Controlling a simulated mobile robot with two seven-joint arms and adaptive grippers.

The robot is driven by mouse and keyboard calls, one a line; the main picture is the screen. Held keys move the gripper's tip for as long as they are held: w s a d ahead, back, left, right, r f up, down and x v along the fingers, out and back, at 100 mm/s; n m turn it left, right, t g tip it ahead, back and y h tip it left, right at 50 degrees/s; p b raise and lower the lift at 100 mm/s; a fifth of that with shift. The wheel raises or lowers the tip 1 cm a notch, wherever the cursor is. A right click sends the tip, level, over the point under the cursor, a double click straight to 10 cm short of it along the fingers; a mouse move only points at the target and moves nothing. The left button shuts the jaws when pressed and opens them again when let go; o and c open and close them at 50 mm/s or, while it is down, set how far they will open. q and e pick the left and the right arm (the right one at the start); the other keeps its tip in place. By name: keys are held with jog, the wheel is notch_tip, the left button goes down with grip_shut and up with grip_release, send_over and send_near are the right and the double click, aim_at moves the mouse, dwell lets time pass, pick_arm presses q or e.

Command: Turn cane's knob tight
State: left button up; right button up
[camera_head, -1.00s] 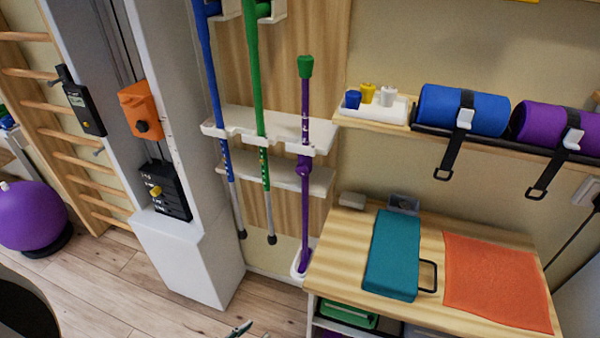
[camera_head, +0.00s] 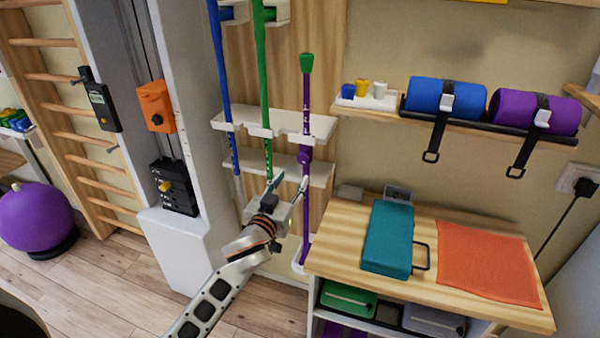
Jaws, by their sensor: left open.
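The purple cane (camera_head: 306,110) stands upright in the wall rack, with a green top and its foot in a white holder. Its purple knob (camera_head: 305,156) sits on the shaft just below the upper rack shelf. My left gripper (camera_head: 290,183) is open, fingers pointing up, just below and left of the knob. Its right finger overlaps the cane's shaft in the picture; I cannot tell whether they touch. Nothing shows between the fingers. The gripper and arm hide the lower ends of the blue cane (camera_head: 221,90) and green cane (camera_head: 262,90). My right gripper is out of view.
The white rack shelf (camera_head: 230,122) juts out above the gripper. A wooden bench (camera_head: 340,240) with a teal block (camera_head: 388,238) and an orange mat (camera_head: 490,262) stands to the right. A white machine column (camera_head: 175,240) stands left. The floor in front is open.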

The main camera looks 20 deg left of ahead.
aim_at(302, 160)
pick_arm(q)
jog(key=w, duration=0.5)
jog(key=w+r, duration=0.1)
jog(key=w, duration=0.2)
jog(key=shift+w, duration=0.2)
jog(key=c, duration=1.1)
